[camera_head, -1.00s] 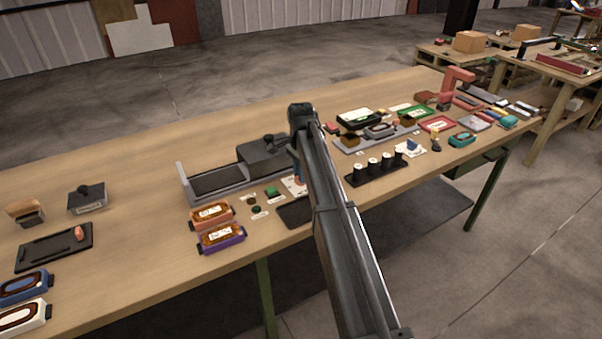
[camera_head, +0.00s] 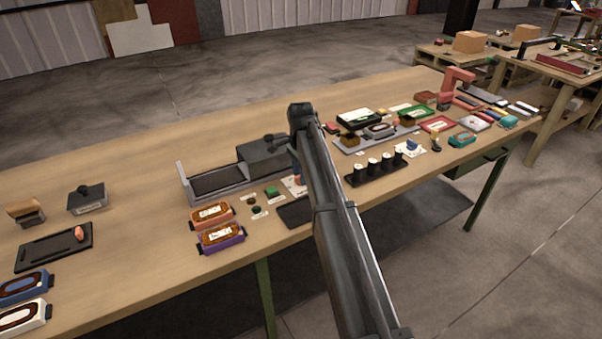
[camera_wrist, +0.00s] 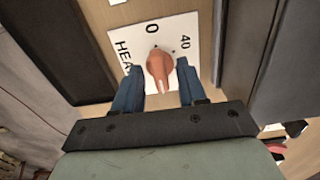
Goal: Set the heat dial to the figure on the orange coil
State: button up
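The heat dial has a reddish knob (camera_wrist: 160,70) on a white plate (camera_wrist: 120,38), seen in the wrist view. The plate shows "0" above the knob, "40" to its right and part of "HEAT" at left. In the head view, my arm hides most of the dial plate (camera_head: 290,184). The orange coil (camera_head: 212,215) lies left of it; its label is too small to read.
A purple coil (camera_head: 221,238) lies in front of the orange one. Small dark and green parts (camera_head: 271,191) sit between the coils and the dial. A grey conveyor unit (camera_head: 215,183) stands behind, and a dark pad (camera_head: 296,214) lies in front. A black rack with rollers (camera_head: 376,172) stands at right.

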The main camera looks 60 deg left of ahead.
notch_tip(320, 180, up, 14)
dwell(0.8)
jog(key=shift+f, duration=0.15)
dwell(0.4)
